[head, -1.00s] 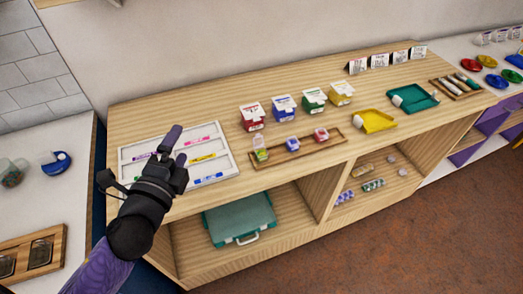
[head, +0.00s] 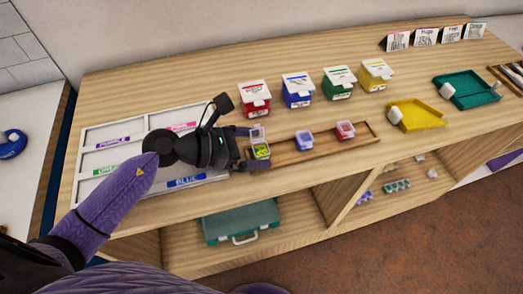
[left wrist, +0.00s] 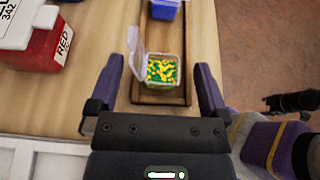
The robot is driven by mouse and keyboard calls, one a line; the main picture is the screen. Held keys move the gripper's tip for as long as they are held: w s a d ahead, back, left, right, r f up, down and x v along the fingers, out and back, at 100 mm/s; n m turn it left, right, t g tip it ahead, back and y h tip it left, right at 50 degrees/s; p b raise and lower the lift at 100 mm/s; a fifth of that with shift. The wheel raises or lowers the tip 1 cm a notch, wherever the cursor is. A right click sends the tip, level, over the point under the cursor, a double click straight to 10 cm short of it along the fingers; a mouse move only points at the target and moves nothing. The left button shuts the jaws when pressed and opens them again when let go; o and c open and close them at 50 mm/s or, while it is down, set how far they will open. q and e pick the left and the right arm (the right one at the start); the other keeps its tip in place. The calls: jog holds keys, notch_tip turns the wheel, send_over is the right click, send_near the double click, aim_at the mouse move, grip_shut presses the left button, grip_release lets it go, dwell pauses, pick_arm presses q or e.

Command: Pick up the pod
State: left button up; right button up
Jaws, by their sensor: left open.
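A small clear pod (head: 261,152) holding green and yellow beads sits at the left end of a narrow wooden tray (head: 290,145). Its clear lid stands open. It also shows in the left wrist view (left wrist: 161,70). Beside it in the tray are a blue pod (head: 304,140) and a red pod (head: 345,130). My left gripper (head: 257,148) is open, with one finger on each side of the bead-filled pod. In the left wrist view, gaps show between the pod and both fingers.
Red (head: 254,99), blue (head: 297,90), green (head: 338,84) and yellow (head: 375,75) lidded boxes stand behind the tray. A white marker tray (head: 88,158) lies left. Yellow (head: 417,115) and teal (head: 468,90) scoop trays lie right. A teal case (head: 240,222) is on the lower shelf.

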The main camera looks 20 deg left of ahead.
pick_arm(q)
jog(key=shift+w+d+f, duration=0.3)
jog(key=shift+w+d, duration=0.05)
jog(key=shift+d, duration=0.2)
grip_shut()
